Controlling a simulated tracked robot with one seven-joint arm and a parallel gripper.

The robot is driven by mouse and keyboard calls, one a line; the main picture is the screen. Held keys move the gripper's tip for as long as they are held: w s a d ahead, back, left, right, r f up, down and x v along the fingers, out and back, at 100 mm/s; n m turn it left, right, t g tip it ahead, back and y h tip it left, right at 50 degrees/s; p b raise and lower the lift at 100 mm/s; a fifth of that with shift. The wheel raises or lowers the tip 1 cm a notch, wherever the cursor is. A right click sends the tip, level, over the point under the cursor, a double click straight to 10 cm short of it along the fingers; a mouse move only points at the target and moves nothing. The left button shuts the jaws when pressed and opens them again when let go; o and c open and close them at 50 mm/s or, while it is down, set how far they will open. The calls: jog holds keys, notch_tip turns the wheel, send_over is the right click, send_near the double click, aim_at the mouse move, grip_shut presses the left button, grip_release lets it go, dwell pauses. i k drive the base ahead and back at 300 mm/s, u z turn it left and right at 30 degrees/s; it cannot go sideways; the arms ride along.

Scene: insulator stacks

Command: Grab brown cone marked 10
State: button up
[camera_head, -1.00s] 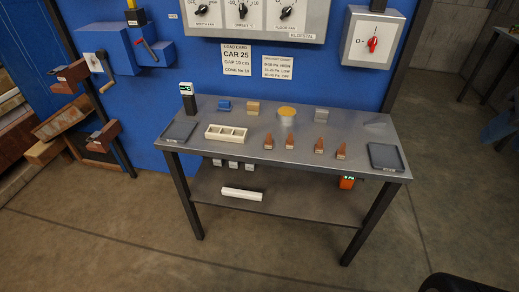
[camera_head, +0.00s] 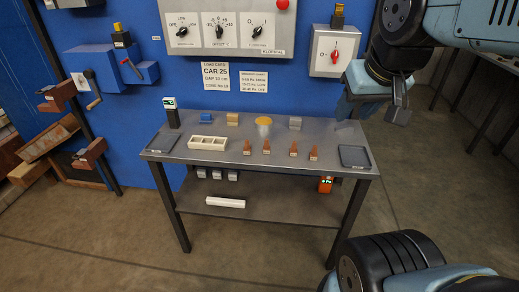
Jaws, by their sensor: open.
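Several brown cones stand upright in a row along the front of the grey metal table (camera_head: 225,165). They are a far-left cone (camera_head: 247,147), one beside it (camera_head: 266,147), a third (camera_head: 293,150) and a far-right cone (camera_head: 314,153). Each has a small pale label at its base, too small to read, so I cannot tell which is marked 10. My gripper (camera_head: 372,108) is open and empty at the upper right. It appears above the table's right end, to the right of the cones and apart from them.
A white compartment tray (camera_head: 208,143) is left of the cones, with dark trays at the left (camera_head: 160,143) and right (camera_head: 354,157) ends. A load card (camera_head: 216,76) hangs on the blue wall.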

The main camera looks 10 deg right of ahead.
aim_at(266, 148)
jog(key=u, duration=0.4)
jog(key=i, duration=1.05)
jog(key=z, duration=0.35)
